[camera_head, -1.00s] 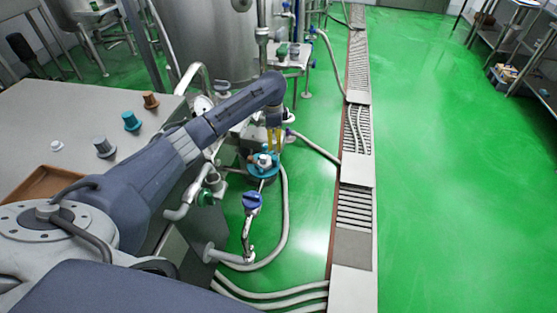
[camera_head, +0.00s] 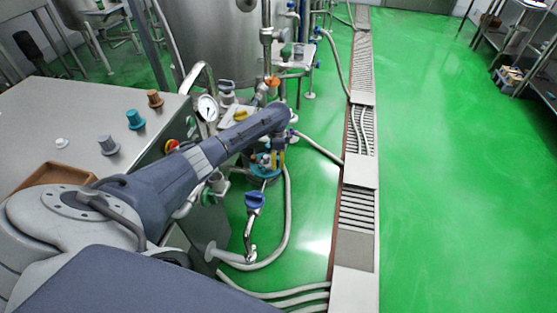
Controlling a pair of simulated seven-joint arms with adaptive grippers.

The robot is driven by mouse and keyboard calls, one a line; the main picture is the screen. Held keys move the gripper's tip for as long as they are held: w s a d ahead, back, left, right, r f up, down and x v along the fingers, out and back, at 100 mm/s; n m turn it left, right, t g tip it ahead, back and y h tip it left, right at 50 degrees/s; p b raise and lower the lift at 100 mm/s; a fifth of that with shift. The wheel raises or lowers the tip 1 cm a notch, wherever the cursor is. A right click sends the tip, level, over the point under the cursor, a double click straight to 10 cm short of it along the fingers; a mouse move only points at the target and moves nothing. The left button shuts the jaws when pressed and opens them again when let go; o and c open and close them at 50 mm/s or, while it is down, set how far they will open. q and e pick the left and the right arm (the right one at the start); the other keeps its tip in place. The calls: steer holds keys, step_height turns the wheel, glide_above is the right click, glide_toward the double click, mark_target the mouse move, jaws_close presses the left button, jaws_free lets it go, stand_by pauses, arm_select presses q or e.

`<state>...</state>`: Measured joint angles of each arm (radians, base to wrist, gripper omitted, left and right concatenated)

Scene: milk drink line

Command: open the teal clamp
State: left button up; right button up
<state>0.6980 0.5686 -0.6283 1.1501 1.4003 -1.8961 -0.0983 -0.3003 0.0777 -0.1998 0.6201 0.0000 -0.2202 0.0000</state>
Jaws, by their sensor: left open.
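The teal clamp (camera_head: 261,172) is a ring-like fitting on the pipework, just right of the grey machine. My left gripper (camera_head: 275,160) points down at the clamp from above, with yellow on its fingers. The gripper is open, and its fingers overlap the upper right part of the clamp in the picture. I cannot tell whether they touch it. My gripper and wrist hide part of the clamp. My right gripper is out of view.
A blue-handled valve (camera_head: 254,201) stands just below the clamp. A pressure gauge (camera_head: 208,107) is behind my forearm. Knobs, including a teal one (camera_head: 135,119), stand on the grey cabinet top (camera_head: 75,115). The green floor (camera_head: 450,190) right of the drain is clear.

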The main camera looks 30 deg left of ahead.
arm_select(q)
steer(key=shift+c, duration=0.3)
jaws_close()
stand_by(0.3)
